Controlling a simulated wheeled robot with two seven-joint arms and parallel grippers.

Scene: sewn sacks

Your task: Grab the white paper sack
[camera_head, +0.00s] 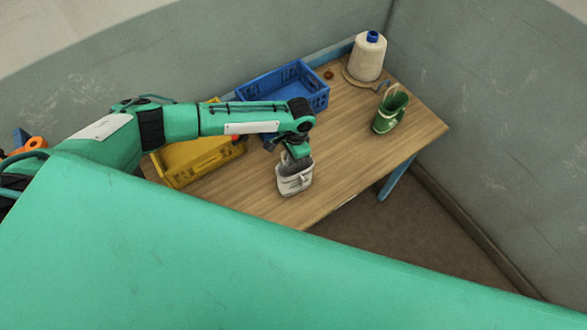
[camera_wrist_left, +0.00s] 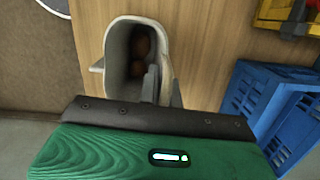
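The white paper sack (camera_head: 294,181) stands near the front edge of the wooden table, below my left gripper (camera_head: 297,158). In the left wrist view the open-topped sack (camera_wrist_left: 112,62) holds brown round things. There, one finger of my left gripper (camera_wrist_left: 163,87) is inside the mouth and the other is outside the right wall. The fingers are close together, with the sack's wall between them, and look shut on it. The fingertips are partly hidden in the head view. My right gripper is not in view.
A yellow crate (camera_head: 178,184) is left of the sack, and a blue crate (camera_head: 318,99) stands behind it. A green sack (camera_head: 384,128) and a large cream thread cone (camera_head: 367,60) stand to the right. The table (camera_head: 350,155) is clear between the white and green sacks.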

